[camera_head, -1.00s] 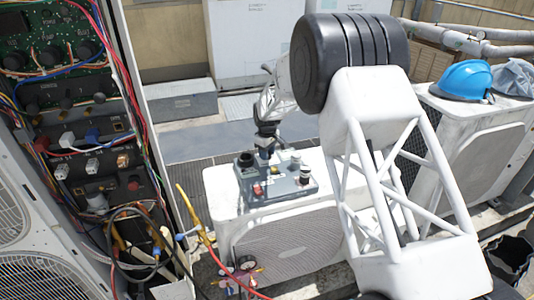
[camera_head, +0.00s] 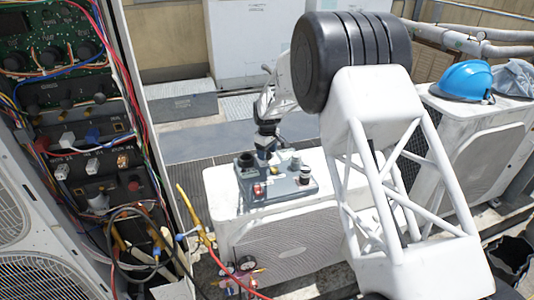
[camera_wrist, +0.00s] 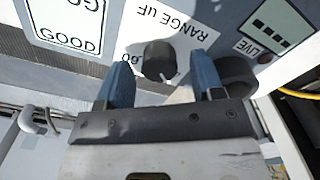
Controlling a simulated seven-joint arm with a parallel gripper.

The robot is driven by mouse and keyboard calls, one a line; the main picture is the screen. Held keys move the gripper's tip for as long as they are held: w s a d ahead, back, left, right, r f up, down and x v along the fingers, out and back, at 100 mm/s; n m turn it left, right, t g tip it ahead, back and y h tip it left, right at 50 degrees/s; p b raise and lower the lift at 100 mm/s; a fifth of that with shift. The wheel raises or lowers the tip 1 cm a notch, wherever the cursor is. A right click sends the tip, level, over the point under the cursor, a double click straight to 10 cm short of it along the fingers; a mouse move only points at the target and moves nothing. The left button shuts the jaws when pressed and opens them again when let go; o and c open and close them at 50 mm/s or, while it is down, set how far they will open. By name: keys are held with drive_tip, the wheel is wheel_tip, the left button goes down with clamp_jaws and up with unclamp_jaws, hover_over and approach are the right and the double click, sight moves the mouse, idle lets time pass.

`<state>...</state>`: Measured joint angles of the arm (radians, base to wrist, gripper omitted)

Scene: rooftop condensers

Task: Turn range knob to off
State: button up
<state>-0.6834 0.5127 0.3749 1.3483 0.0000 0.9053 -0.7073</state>
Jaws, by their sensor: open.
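The range knob (camera_wrist: 159,60) is a dark round knob on a grey tester panel, beside an upside-down "RANGE uF" label in the wrist view. A "60" mark shows to its left, and a pale line shows at its lower edge. I cannot read an off mark. My gripper (camera_wrist: 161,70) is open, with one blue finger on each side of the knob; I cannot tell whether they touch it. In the head view my gripper (camera_head: 266,148) points down at the grey tester box (camera_head: 291,190), and hides part of its panel.
The tester stands on a white condenser unit (camera_head: 225,190). A second dark round part (camera_wrist: 238,75) sits beside the right finger. A "LIVE" label and indicator (camera_wrist: 264,57) are at the right. An open wired cabinet (camera_head: 85,130) stands left; a blue helmet (camera_head: 466,80) lies on another unit.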

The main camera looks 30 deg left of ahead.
sight(269, 153)
drive_tip(key=shift+r, duration=3.6)
drive_tip(key=shift+d, duration=0.1)
